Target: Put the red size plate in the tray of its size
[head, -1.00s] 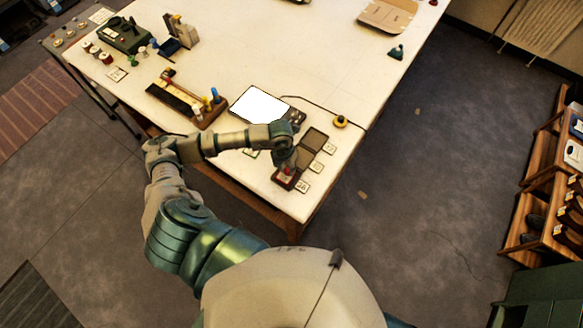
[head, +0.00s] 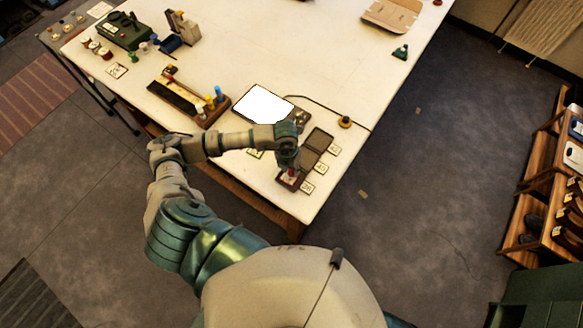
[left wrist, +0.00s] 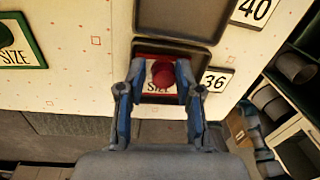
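The red size plate (left wrist: 158,89) has a red border, a white face lettered SIZE and a round red knob (left wrist: 162,72). In the head view the left gripper (head: 289,166) is above the nearest tray at the table's front corner. My right gripper is not in view.
Another dark tray (left wrist: 183,18) lies beyond, beside a card marked 40 (left wrist: 255,9). A green-bordered size plate (left wrist: 20,45) lies to the left. A white screen (head: 263,104) and a wooden rack (head: 190,103) stand behind my arm. The table edge is close.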

